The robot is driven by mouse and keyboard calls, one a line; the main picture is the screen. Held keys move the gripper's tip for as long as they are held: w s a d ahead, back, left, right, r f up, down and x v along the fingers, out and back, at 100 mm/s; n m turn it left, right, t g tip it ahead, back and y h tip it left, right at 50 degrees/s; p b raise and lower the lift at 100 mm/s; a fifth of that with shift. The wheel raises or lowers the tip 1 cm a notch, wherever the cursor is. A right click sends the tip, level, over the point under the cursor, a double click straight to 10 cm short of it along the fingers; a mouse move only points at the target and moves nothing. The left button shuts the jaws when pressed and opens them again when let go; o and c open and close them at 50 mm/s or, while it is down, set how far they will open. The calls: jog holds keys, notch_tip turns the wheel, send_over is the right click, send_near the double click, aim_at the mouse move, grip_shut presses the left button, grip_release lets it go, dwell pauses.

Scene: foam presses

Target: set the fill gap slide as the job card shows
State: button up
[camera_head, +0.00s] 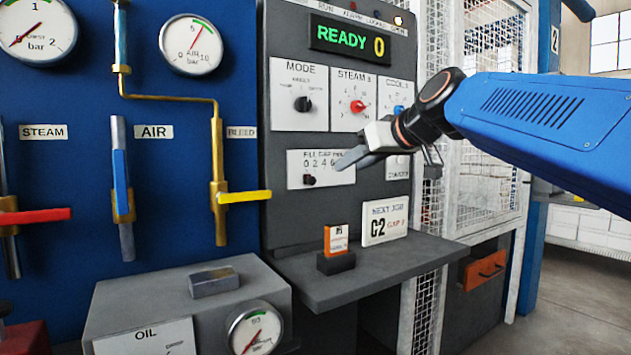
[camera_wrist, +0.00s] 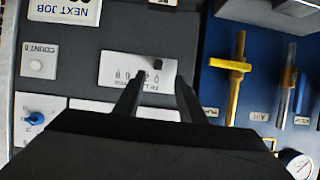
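The fill gap panel (camera_head: 337,167) is a white plate on the grey press console, with a row of numbers starting at 0. Its small dark slide knob (camera_head: 309,180) sits near the left, 0 end. The job card (camera_head: 385,222) reads "NEXT JOB", "C2" and "GAP"; the gap figure is too small to tell. My gripper (camera_head: 345,162) is in front of the panel, hiding its right part. In the wrist view the gripper (camera_wrist: 161,80) is open and empty, its fingers apart, with the slide knob (camera_wrist: 158,63) just beyond the gap between them. I see no contact.
Mode (camera_head: 302,104), steam (camera_head: 357,106) and blue-knob (camera_head: 399,110) dials sit above the panel. A shelf (camera_head: 400,262) below bears an orange-and-white block (camera_head: 336,239) in a dark holder. A yellow bleed handle (camera_head: 244,197) juts out at left.

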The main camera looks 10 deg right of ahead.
aim_at(313, 179)
jog(key=x, duration=0.5)
jog(key=r+x, duration=0.1)
jog(key=x, duration=0.5)
jog(key=r+x, duration=0.1)
jog(key=x, duration=0.5)
jog(key=shift+w+a, duration=0.1)
jog(key=shift+w, duration=0.3)
grip_shut()
